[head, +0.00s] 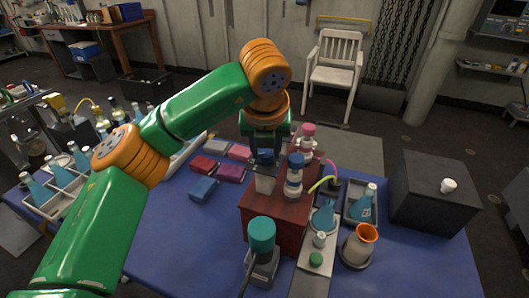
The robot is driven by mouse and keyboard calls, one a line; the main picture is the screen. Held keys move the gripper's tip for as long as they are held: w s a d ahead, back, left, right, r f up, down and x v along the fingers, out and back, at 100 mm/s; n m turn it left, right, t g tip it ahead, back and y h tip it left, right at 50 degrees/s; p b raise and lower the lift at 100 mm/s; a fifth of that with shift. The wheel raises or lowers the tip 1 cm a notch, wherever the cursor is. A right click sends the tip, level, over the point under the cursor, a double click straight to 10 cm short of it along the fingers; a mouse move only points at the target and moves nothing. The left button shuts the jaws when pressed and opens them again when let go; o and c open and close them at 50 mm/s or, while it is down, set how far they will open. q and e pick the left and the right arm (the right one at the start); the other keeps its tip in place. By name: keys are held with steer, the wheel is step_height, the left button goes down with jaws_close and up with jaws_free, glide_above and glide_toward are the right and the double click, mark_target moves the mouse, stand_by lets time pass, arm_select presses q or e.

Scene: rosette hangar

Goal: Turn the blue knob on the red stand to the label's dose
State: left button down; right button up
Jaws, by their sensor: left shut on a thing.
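The red stand (262,222) stands on the blue table and carries several white dispensers with coloured knobs. My left gripper (265,151) reaches down over the stand's left side and is shut on a blue knob (265,159), on top of a white dispenser body (265,184). Just right of it is another dispenser with a darker blue knob (295,160). Behind stands one with a pink knob (308,129). The gripper partly covers the held knob. Label writing is too small to read. My right gripper is not in view.
A teal-capped grey thing (262,235) stands in front of the stand. Right of it are blue flasks (324,216), an orange-rimmed beaker (360,243) and a dark box (433,200). Red and blue packs (203,190) lie to the left. The table's left front (185,245) is clear.

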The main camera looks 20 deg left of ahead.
mark_target(273, 171)
arm_select(q)
steer(key=n, duration=0.2)
steer(key=shift+d+r+n+y, duration=0.1)
steer(key=shift+n+y, duration=0.2)
steer(key=shift+y, duration=0.1)
steer(key=shift+w+n+g+y, duration=0.1)
steer(key=shift+n+g+y, duration=0.35)
steer(key=shift+n, duration=0.95)
steer(key=c, duration=0.5)
jaws_free()
steer(key=p+v, duration=0.1)
steer(key=v, duration=0.6)
steer(key=shift+w, duration=0.15)
